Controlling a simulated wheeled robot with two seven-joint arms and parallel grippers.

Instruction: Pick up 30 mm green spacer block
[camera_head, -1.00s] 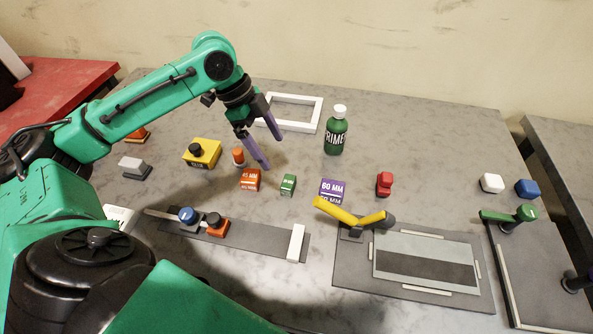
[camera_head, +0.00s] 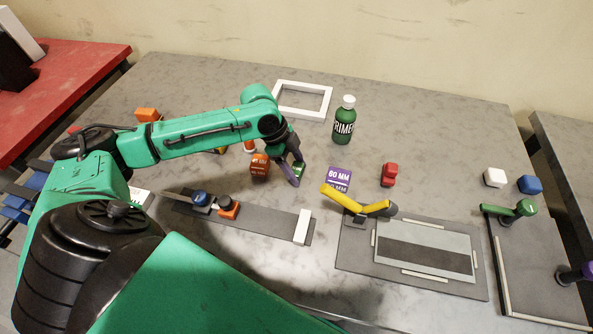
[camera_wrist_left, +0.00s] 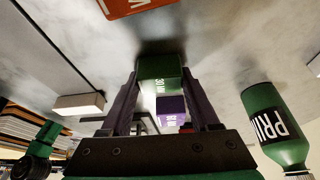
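The green spacer block (camera_head: 298,169) is partly hidden behind my left gripper (camera_head: 296,176) in the head view. In the left wrist view the green block (camera_wrist_left: 160,72) sits between the two fingertips, with white lettering on its near face. A finger lies close along each side of it. I cannot tell whether the fingers press on the block or only stand beside it, nor whether it rests on the table. My right gripper is not in view.
An orange 45 mm block (camera_head: 260,167) stands close to the left, a purple 60 mm block (camera_head: 339,178) to the right. A green bottle (camera_head: 344,123) stands behind to the right. A yellow-handled clamp (camera_head: 355,202) and a dark strip (camera_head: 268,222) lie in front.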

